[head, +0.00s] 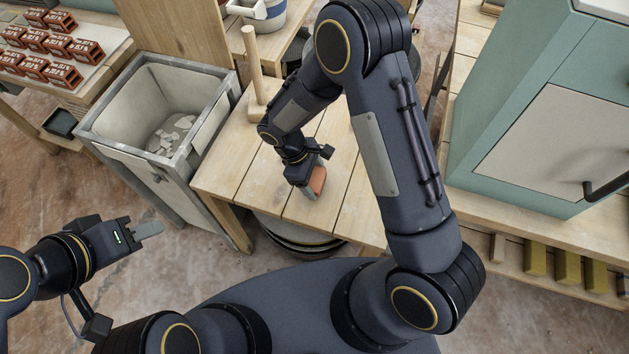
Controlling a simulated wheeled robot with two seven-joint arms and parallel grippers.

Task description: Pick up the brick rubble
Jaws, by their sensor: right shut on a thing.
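An orange-red piece of brick rubble (317,180) is at the wooden table, partly hidden by my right gripper. My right gripper (312,187) points down and is shut on this piece, low over the table top; whether the piece still touches the wood cannot be told. My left gripper (150,230) is at the lower left, over the floor and away from the table. Its fingers overlap in this view, so its opening cannot be judged.
The wooden table (235,181) has a wooden post (253,65) standing on it. A grey-framed bin (100,135) with pale shards (170,135) stands to its left. Several perforated bricks (65,48) lie on a bench at upper left. A teal cabinet (505,85) stands at right.

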